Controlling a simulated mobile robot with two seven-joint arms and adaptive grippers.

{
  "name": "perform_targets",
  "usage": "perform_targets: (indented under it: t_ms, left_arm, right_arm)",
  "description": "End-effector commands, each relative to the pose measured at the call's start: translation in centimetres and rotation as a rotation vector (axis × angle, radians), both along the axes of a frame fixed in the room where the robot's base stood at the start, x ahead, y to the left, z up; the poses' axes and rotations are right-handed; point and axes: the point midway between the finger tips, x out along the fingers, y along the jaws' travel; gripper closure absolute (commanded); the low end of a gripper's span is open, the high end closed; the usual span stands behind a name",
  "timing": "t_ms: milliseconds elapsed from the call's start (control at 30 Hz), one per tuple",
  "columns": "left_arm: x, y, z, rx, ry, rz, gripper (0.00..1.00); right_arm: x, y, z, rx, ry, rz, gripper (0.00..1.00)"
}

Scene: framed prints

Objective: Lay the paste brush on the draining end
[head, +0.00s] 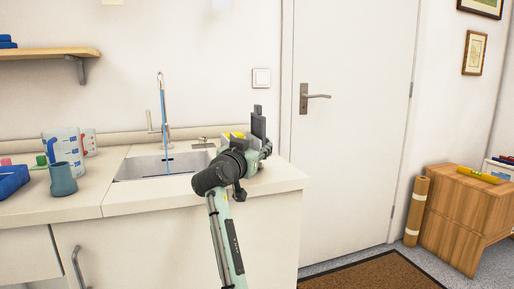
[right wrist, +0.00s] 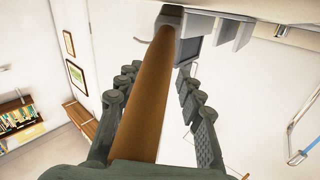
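My right gripper (head: 256,152) is above the counter's right end (head: 283,178), to the right of the sink (head: 165,166). In the right wrist view its two fingers close in on either side of a long brown handle (right wrist: 148,90), which I take as the paste brush. The handle runs lengthwise between the fingers, with a grey part at its far end. In the head view my gripper hides most of the brush. Dark grey (head: 259,125) and yellow (head: 237,135) parts show beside the gripper; I cannot tell what they belong to. My left gripper is not in view.
A tap (head: 163,110) rises behind the sink. A blue-grey cup (head: 63,179), a measuring jug (head: 62,147) and a blue box (head: 12,180) stand on the left counter. A door (head: 350,130) and a wooden cabinet (head: 462,216) are to the right.

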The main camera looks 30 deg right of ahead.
Motion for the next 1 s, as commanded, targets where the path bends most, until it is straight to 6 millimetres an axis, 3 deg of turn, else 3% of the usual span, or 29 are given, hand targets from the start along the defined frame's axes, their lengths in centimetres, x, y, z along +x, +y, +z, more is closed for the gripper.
perform_targets:
  t_ms: [200, 700, 1000]
  left_arm:
    - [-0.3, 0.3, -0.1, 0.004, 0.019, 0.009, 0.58]
    - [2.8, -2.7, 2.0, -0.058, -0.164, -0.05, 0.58]
    - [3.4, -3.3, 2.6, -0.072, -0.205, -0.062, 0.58]
  right_arm:
    - [-0.1, 0.3, 0.1, 0.001, -0.001, 0.001, 0.63]
    - [-6.1, 8.1, 0.0, 0.002, 0.0, 0.002, 0.63]
    - [-7.4, 9.5, 0.1, 0.0, 0.0, 0.0, 0.63]
